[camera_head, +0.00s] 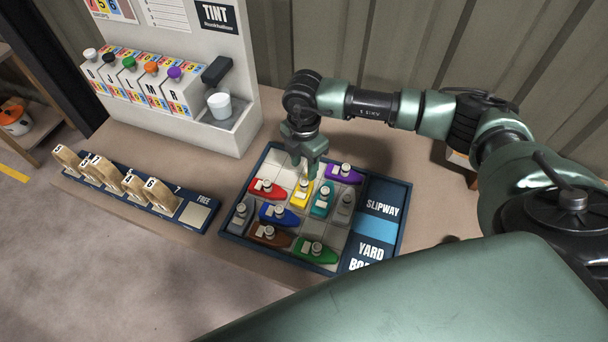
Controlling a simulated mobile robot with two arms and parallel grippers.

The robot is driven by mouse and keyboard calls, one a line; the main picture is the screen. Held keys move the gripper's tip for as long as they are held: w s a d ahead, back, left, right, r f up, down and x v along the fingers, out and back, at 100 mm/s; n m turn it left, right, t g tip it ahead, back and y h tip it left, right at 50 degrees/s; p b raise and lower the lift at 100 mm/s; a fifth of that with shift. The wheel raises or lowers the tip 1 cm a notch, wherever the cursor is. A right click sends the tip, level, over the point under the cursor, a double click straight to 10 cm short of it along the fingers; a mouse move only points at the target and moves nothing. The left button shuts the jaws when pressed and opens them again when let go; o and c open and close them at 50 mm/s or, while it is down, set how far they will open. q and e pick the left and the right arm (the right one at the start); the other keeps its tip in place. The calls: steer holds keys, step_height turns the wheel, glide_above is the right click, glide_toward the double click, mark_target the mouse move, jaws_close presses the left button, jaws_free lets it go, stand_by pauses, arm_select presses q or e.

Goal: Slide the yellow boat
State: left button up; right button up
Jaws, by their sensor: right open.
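The yellow boat (301,195) stands on the yard board (399,236), between the red boat (266,188) on its left and the teal boat (321,200) on its right. My right gripper (306,180) is open and points down over the far end of the yellow boat. Its fingers hide part of that boat, and I cannot tell whether they touch it. My left gripper is not in view.
Purple (343,173), blue (279,214), brown (270,236), green (316,250) and grey boats crowd the board. Pale squares at its far left are bare. The slipway strip (381,205) is empty. A tint dispenser (172,70) and a numbered rack (130,190) stand left.

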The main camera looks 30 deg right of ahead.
mark_target(304, 181)
step_height(304, 181, down, 8)
steer(key=shift+r+p, duration=0.15)
steer(key=shift+p, duration=0.75)
jaws_close()
stand_by(0.8)
